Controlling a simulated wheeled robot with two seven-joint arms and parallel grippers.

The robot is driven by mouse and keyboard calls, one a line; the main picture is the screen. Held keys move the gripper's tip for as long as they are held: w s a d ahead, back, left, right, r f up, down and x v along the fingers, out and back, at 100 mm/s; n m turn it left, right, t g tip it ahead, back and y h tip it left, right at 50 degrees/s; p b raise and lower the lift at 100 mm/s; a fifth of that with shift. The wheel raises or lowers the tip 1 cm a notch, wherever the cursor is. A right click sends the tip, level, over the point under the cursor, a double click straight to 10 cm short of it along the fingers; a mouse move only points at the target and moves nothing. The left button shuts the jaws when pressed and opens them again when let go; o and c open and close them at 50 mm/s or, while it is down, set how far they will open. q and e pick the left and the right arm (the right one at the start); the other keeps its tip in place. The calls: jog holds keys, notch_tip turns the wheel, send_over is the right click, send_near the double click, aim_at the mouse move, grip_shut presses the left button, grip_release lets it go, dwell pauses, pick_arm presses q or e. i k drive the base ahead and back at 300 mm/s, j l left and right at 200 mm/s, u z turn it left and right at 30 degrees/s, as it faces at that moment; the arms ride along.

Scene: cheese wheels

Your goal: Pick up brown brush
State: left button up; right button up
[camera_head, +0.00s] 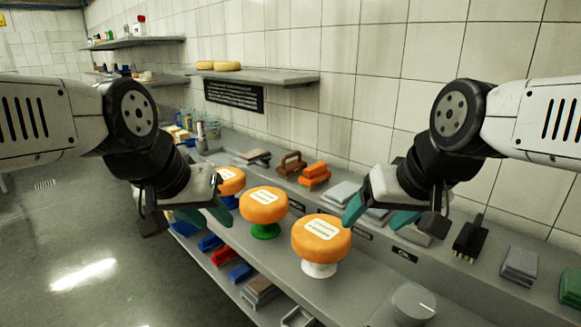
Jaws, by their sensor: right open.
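The brown brush (291,164) has a handle on top and stands on the grey counter near the tiled wall, just left of an orange brush (314,175). My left gripper (204,215) is at the left, in front of the cheese wheels and apart from the brown brush. Its teal fingers partly overlap in the view, so its opening is unclear. My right gripper (378,214) is open and empty over the counter, to the right of the brown brush and apart from it.
Three orange cheese wheels stand on pedestals: left (230,181), middle (263,204) and right (321,238). Grey pads (343,194) and a black brush (470,238) lie along the counter. A wall shelf (262,77) holds yellow wheels. A lower shelf holds coloured brushes (222,256).

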aim_at(287, 171)
jog(key=u, duration=1)
jog(key=z, duration=1)
jog(key=i+j, duration=0.3)
jog(key=j, duration=0.2)
jog(key=i+j+z, duration=0.3)
jog(key=j+z, duration=0.15)
jog(key=i+j+z, duration=0.2)
jog(key=j, duration=0.2)
jog(key=j+z, duration=0.3)
jog(key=z, duration=0.45)
